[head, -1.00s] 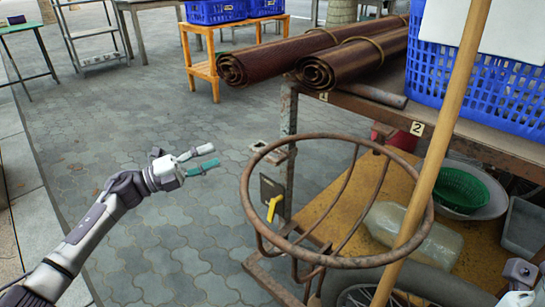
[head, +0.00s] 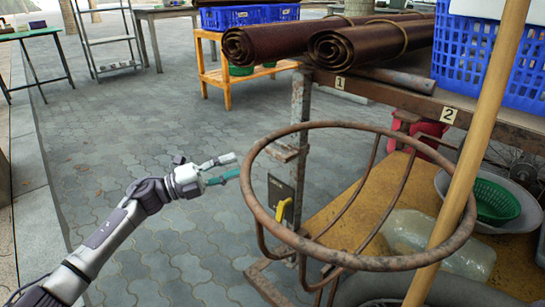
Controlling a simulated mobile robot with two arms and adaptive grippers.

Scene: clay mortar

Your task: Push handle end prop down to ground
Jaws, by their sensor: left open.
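My left gripper (head: 228,167) is open and empty, with pale and teal fingers pointing right. In the picture its tips are just left of the rusty ring (head: 256,205), and the depth gap is unclear. A rusty upright post (head: 299,112) stands behind the ring's left side. A dark plate with a yellow handle (head: 283,210) is low on this post, seen partly through the ring. A metal foot (head: 262,280) shows at the bottom near the paving. I cannot tell which of these parts is the handle end prop. My right gripper is not in view.
A wooden pole (head: 470,160) slants across the right side. Brown rolls (head: 285,40) and a blue crate (head: 490,60) rest on a table (head: 400,92). Paving (head: 130,130) at left is clear.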

